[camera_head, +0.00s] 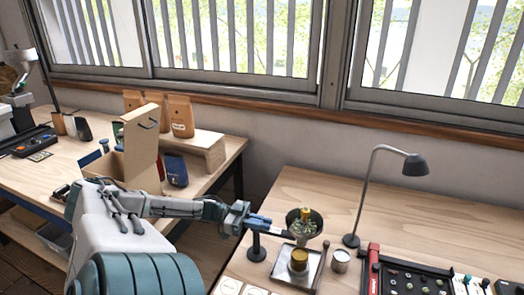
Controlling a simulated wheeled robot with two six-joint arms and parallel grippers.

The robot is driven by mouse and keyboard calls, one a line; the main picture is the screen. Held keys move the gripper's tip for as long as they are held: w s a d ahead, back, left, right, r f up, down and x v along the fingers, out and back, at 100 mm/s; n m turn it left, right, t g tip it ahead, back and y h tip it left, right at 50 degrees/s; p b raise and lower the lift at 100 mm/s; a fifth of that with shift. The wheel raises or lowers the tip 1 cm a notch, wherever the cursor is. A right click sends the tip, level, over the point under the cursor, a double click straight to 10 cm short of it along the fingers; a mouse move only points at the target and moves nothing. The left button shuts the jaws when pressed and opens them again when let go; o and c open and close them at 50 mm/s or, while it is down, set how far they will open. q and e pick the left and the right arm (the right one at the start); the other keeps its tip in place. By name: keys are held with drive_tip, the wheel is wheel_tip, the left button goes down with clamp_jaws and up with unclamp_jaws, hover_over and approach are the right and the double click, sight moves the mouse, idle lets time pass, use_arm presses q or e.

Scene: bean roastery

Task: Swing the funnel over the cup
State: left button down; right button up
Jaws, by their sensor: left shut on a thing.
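My left gripper (268,224) reaches in from the left and is shut on the funnel's arm, beside the bowl. A brass cup (299,263) stands on a square metal tray (282,271) below the funnel in the picture. From this angle I cannot tell whether the funnel is centred over the cup. My right gripper is not in view.
A pale metal tin (340,262) stands right of the tray. A desk lamp (412,164) rises behind it, and a black case with a red end (430,283) lies at right. White cards (228,286) lie in front. The back right of the table is clear.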

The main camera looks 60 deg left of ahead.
use_arm(q)
drive_tip(key=shift+s+f+m+g+h+b, duration=0.1)
drive_tip(key=shift+m+g+h+b, duration=0.3)
drive_tip(key=shift+g, duration=0.1)
drive_tip(key=shift+d, duration=0.1)
drive_tip(key=c, duration=1.4)
unclamp_jaws()
drive_tip(key=shift+c, duration=0.2)
drive_tip(key=v, duration=0.7)
drive_tip(key=shift+a, duration=0.25)
drive_tip(key=shift+s, duration=0.1)
